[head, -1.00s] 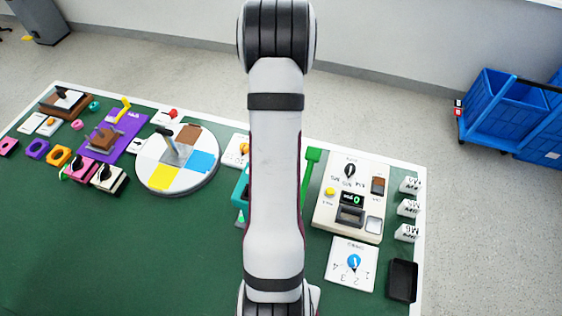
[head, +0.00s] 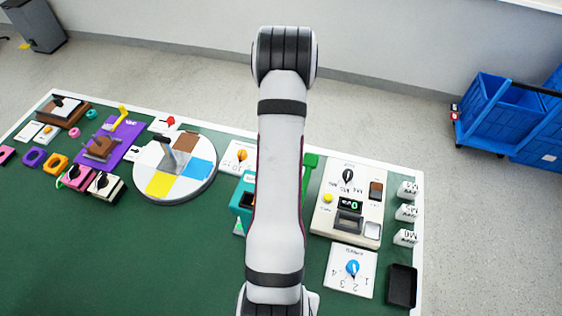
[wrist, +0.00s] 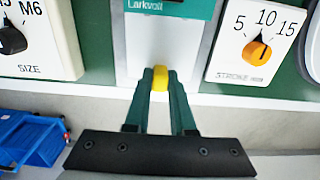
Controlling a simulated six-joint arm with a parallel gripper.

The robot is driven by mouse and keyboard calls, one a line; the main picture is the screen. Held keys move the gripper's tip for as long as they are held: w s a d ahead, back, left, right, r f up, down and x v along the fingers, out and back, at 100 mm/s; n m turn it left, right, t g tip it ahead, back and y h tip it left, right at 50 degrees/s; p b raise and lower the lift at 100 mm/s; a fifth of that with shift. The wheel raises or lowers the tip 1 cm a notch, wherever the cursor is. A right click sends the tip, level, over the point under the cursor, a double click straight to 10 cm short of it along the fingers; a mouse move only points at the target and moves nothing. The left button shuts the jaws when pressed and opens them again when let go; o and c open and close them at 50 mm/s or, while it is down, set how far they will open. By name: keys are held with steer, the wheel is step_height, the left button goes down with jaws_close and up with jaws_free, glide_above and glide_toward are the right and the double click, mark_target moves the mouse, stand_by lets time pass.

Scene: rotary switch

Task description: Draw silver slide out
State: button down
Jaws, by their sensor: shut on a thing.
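In the wrist view, a pale silver-grey plate (wrist: 132,52), which looks like the silver slide, extends below a teal housing (wrist: 185,8) marked Larkvolt. A small yellow knob (wrist: 160,75) is at the plate's lower end. My gripper (wrist: 160,80) has its two dark green fingers closed on the yellow knob, one on each side. In the head view, part of the teal housing (head: 243,196) shows left of my arm. My arm hides the gripper and the slide there.
A STROKE dial card (wrist: 258,48) is right of the plate, and a SIZE dial panel (wrist: 35,40) is left. In the head view, a round coloured turntable (head: 176,165) and a cream panel (head: 350,205) flank my arm. Blue bins (head: 495,105) stand on the floor.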

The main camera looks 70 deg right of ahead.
steer(key=shift+d, duration=1.3)
steer(key=c, duration=0.8)
jaws_free()
steer(key=shift+o, duration=0.2)
step_height(320, 180, up, 16)
steer(key=shift+a+f, duration=0.1)
